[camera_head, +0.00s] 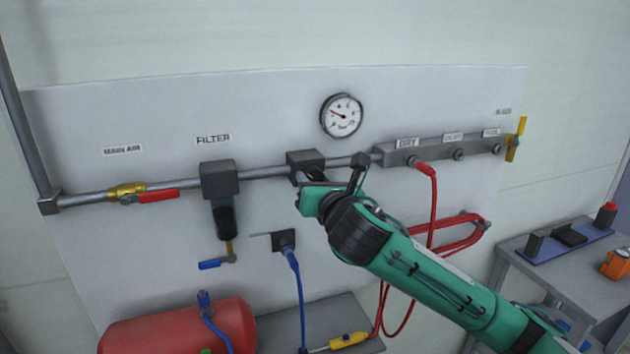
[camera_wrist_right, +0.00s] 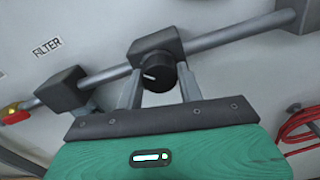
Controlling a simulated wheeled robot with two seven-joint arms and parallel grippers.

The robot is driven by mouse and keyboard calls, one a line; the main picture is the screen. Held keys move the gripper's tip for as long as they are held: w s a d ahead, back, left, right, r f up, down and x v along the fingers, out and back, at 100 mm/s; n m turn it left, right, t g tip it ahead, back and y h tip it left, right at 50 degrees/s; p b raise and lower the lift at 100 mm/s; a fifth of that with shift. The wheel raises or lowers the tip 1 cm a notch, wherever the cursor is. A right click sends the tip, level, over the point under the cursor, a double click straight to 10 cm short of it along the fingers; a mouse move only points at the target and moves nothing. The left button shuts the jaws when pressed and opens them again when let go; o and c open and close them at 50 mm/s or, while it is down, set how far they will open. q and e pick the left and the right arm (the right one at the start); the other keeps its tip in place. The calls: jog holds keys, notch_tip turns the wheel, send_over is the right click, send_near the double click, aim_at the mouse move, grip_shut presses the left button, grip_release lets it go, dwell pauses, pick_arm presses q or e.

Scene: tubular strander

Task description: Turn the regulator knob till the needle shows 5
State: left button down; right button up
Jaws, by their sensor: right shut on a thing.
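The round pressure gauge (camera_head: 342,116) is on the white panel above the pipe. Its red needle points left and slightly up; the numbers are too small to read. The dark regulator block (camera_head: 303,158) sits on the pipe below the gauge and also shows in the wrist view (camera_wrist_right: 156,42). Its black knob (camera_wrist_right: 158,76) faces the camera, with a white mark pointing left. My right gripper (camera_wrist_right: 160,88) is shut on the knob, one finger on each side. In the head view my right gripper (camera_head: 306,182) hides most of the knob. My left gripper is not in view.
A filter (camera_head: 220,180) and a red-handled main air valve (camera_head: 150,195) are left on the pipe. A manifold (camera_head: 440,152) with a red hose (camera_head: 433,205) is right. A red tank (camera_head: 180,330) is below. A side table (camera_head: 570,270) stands at the right.

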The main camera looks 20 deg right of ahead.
jog(key=m+p, duration=0.1)
jog(key=m, duration=0.2)
jog(key=shift+p, duration=0.35)
jog(key=m+p, duration=0.1)
jog(key=m, duration=0.2)
jog(key=shift+m, duration=0.3)
jog(key=m+p, duration=0.1)
jog(key=m, duration=0.3)
jog(key=shift+a+r+m+p, duration=0.1)
jog(key=shift+m+p, duration=0.2)
jog(key=shift+p, duration=0.1)
jog(key=shift+m+p, duration=0.4)
jog(key=shift+m, duration=1.3)
jog(key=o, duration=1)
jog(key=shift+s, duration=0.1)
